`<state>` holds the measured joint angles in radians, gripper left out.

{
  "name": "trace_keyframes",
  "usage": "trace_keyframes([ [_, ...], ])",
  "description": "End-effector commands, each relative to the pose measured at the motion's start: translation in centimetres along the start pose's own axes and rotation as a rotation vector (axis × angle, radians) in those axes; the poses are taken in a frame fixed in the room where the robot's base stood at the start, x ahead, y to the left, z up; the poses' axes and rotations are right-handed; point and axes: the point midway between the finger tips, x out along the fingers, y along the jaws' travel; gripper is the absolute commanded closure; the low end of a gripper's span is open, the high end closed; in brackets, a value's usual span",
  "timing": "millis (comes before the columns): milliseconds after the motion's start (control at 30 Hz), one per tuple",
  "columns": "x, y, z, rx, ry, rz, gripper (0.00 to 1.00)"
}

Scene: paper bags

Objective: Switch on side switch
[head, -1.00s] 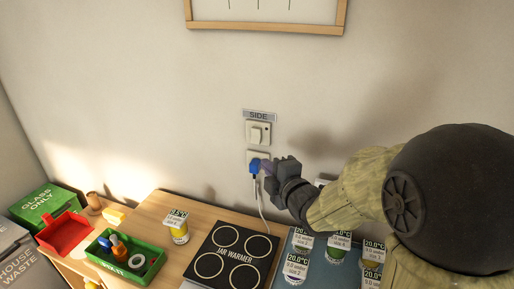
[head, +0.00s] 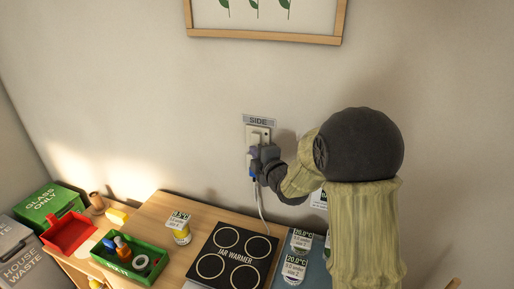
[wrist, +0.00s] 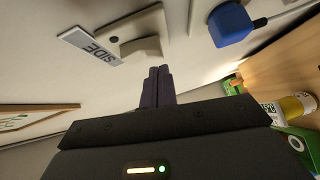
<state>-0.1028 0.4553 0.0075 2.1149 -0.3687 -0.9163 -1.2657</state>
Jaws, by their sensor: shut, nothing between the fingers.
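The side switch (head: 257,133) is a cream wall plate with a rocker, under a grey label reading SIDE (head: 259,121). In the wrist view the switch (wrist: 141,47) and its label (wrist: 91,46) appear tilted, just beyond my fingertips. My gripper (head: 258,154) is shut and empty at the lower part of the switch plate. In the wrist view its closed fingers (wrist: 158,74) point at the rocker's edge. I cannot tell whether they touch it. In the head view my gripper hides part of the plate's lower edge.
A blue plug (wrist: 232,24) sits in a socket just below the switch, its white cable hanging down. The jar warmer (head: 232,258) stands on the wooden counter below. A green tray (head: 130,257), a labelled jar (head: 181,230) and a picture frame (head: 265,39) are also nearby.

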Motion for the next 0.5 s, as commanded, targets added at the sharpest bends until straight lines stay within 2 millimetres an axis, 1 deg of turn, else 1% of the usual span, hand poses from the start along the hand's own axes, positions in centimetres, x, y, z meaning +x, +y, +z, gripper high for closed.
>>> trace_keyframes([
  [133,0.65,0.05,0.69,0.001,0.000,0.000,1.00],
  [500,0.73,-0.05,0.76,0.000,0.001,0.001,1.00],
])
